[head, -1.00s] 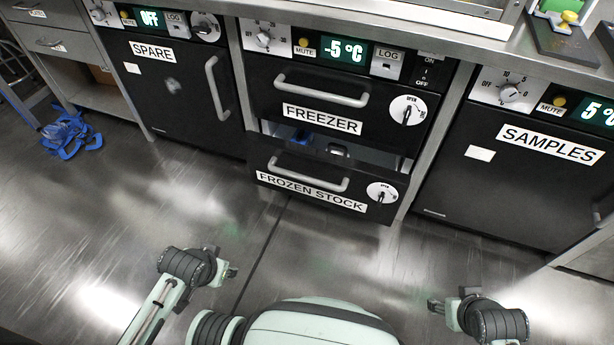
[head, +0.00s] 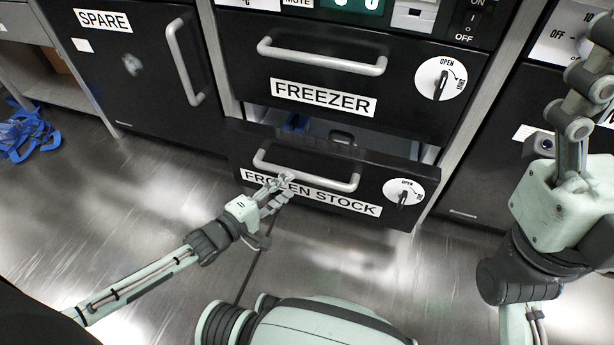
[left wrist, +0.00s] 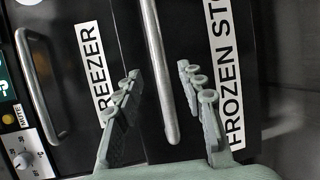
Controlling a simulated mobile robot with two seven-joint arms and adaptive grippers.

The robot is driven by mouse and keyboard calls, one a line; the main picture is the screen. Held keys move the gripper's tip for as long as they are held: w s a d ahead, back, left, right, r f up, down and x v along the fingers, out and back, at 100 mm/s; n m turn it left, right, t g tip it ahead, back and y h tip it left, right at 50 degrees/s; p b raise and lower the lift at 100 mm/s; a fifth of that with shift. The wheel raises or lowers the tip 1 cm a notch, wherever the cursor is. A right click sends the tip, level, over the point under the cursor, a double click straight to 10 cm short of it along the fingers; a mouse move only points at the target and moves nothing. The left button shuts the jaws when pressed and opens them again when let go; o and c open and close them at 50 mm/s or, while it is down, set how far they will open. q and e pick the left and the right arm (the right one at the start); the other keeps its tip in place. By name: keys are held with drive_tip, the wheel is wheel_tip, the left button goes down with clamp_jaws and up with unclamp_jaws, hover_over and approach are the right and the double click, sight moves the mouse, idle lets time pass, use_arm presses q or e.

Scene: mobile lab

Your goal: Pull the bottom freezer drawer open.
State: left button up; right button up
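The bottom freezer drawer (head: 230,150), black and labelled FROZEN STOCK, stands partly out, with a gap above its front. Its grey bar handle (head: 325,182) runs across the front; a round dial (head: 403,192) sits at its right. My left gripper (head: 283,186) is at the left half of this handle. In the left wrist view the handle (left wrist: 163,70) shows between the two spread fingers (left wrist: 158,85); whether the fingertips reach past the bar I cannot tell. My right gripper (head: 590,85) is raised at the right edge, partly cut off, its finger opening unclear.
The upper FREEZER drawer (head: 235,70) with its own handle (head: 322,60) is shut above. The SPARE cabinet (head: 130,85) is at the left, another black cabinet (head: 475,150) at the right. Blue items (head: 25,135) lie at far left. Floor before the drawer is clear.

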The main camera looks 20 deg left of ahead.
sight(298, 178)
use_arm(q)
drive_tip(key=b+x, duration=0.1)
drive_tip(key=x, duration=0.5)
drive_tip(key=shift+w+d+b, duration=0.2)
drive_tip(key=shift+w+b, duration=0.15)
drive_tip(key=shift+b, duration=0.05)
clamp_jaws()
